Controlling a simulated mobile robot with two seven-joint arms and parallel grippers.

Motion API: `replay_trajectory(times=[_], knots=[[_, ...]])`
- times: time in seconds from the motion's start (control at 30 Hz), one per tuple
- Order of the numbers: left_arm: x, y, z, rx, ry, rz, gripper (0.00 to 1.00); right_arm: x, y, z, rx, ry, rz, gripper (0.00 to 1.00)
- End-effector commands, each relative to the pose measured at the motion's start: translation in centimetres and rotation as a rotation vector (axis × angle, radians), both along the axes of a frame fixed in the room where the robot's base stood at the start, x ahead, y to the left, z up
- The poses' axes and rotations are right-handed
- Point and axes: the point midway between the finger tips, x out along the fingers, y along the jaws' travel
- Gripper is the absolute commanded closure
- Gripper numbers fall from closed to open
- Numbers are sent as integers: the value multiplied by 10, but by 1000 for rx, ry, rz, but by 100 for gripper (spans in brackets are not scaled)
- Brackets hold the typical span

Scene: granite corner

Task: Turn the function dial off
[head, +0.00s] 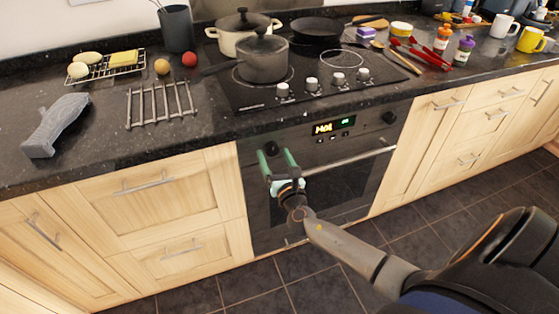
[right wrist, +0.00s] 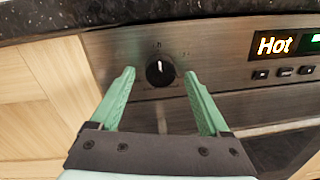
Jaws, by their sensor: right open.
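The function dial (right wrist: 160,72) is a round black knob on the left of the oven's steel control panel, with its white mark pointing roughly up. In the right wrist view it sits between the two green fingertips of my right gripper (right wrist: 159,82). The fingers are open, one on each side, with visible gaps to the knob. In the head view my right gripper (head: 276,154) is at the left end of the oven panel (head: 290,140), partly covering the dial. The display (right wrist: 286,44) reads "Hot" in the wrist view. My left gripper is not in view.
A second black dial (head: 389,118) is at the panel's right end. The oven door handle (head: 350,160) runs below the panel. The granite worktop (head: 215,125) overhangs above, with a hob, a pot (head: 263,60) and a wire rack (head: 160,103). Wooden cupboards flank the oven.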

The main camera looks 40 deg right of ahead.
Motion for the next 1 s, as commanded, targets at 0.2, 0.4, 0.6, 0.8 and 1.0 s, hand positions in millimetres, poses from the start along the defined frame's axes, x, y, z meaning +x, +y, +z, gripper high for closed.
replay_trajectory(times=[0.2,0.4,0.6,0.8,1.0], knots=[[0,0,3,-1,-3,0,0,-32,10,-1,0,4,2,20],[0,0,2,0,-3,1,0,-73,22,-1,-1,4,2,20],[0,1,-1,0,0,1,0,-103,31,-2,-1,3,1,20],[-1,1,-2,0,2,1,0,-115,35,-1,0,2,0,20],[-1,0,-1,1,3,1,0,-117,36,0,-2,2,0,20]])
